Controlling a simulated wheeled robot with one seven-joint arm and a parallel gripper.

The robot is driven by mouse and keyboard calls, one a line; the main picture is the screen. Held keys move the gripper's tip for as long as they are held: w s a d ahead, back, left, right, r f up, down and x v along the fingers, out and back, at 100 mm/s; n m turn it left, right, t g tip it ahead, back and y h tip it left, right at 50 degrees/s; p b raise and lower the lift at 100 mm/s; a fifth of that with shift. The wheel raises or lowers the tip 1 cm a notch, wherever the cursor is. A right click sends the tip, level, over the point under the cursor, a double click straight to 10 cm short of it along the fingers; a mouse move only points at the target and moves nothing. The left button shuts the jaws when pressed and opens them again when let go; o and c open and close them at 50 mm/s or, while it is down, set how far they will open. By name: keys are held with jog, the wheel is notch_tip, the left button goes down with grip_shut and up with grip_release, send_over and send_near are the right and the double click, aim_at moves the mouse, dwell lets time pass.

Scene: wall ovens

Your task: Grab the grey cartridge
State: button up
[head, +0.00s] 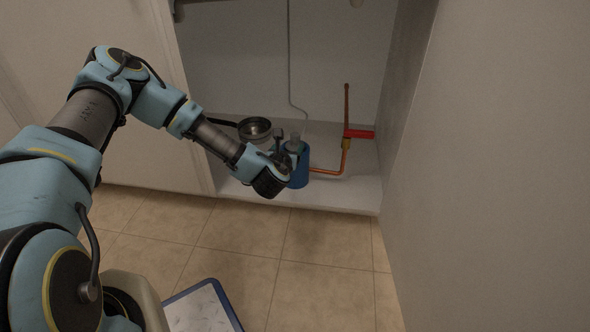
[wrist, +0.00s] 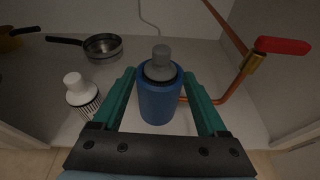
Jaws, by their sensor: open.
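A grey cartridge-like part with a narrow knob (wrist: 160,66) stands upright in the top of a blue cylinder (wrist: 158,102). I cannot tell how deep it sits. In the head view the blue cylinder (head: 299,174) stands on the cabinet floor, partly behind my wrist. My gripper (wrist: 160,75) is open, with its teal fingers left and right of the cylinder and the grey part between their tips. I cannot tell whether they touch. In the head view my gripper (head: 288,160) is partly hidden by the wrist.
A white-topped, ribbed cartridge (wrist: 82,93) stands left of the blue cylinder. A metal pan (wrist: 103,46) is behind it, and a yellowish pan (wrist: 14,40) is farther left. A copper pipe (wrist: 230,93) with a red valve handle (wrist: 283,45) is close on the right. Cabinet walls flank the space.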

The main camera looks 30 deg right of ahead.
aim_at(294, 141)
jog(key=shift+n, duration=0.3)
jog(key=b+x, duration=0.1)
jog(key=x, duration=0.4)
jog(key=shift+w+d+f+b, duration=0.2)
jog(key=shift+d+f+b, duration=0.1)
jog(key=shift+b, duration=0.1)
jog(key=b+x, duration=0.2)
jog(key=x, duration=0.2)
jog(key=shift+f+b, duration=0.15)
jog(key=shift+b, duration=0.15)
jog(key=shift+w+d, duration=0.35)
jog(key=shift+d, duration=0.05)
grip_shut()
